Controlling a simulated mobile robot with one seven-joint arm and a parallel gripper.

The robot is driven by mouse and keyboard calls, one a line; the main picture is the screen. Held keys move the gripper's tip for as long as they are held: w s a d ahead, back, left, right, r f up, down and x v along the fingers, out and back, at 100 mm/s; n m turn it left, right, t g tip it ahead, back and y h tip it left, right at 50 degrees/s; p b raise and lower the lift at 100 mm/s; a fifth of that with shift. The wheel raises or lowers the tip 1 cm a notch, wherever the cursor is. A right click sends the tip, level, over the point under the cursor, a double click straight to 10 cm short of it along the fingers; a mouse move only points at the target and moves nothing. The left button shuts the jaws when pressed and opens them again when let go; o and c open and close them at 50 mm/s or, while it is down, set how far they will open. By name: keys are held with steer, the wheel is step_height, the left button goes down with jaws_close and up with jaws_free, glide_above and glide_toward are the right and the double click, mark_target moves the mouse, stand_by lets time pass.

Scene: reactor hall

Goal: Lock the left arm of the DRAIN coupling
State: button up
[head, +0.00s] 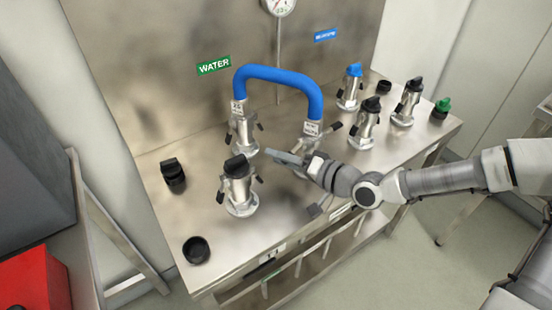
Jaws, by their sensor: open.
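The table has several upright metal couplings with small dark side arms; I cannot read any DRAIN label, so I cannot tell which one it is. A blue hose (278,73) arches between a left coupling (243,133) and a right coupling (312,140), with small white tags at its ends. The right coupling's dark arm (333,128) sticks out sideways. A front coupling (240,193) has a black cap and dark arms on both sides. My gripper (290,182) is open, right of the front coupling and in front of the hose's right coupling, whose lower part it partly hides.
More couplings, one blue-capped (351,88) and two black-capped, stand on the right of the steel table (205,218). Loose black caps (173,175) and a green cap (441,107) lie near the edges. A gauge (279,6) and WATER sign (214,66) are on the back panel.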

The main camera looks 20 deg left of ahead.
steer(key=shift+w+a+f, duration=0.1)
steer(key=shift+w+a, duration=0.1)
steer(key=shift+a, duration=0.35)
jaws_close()
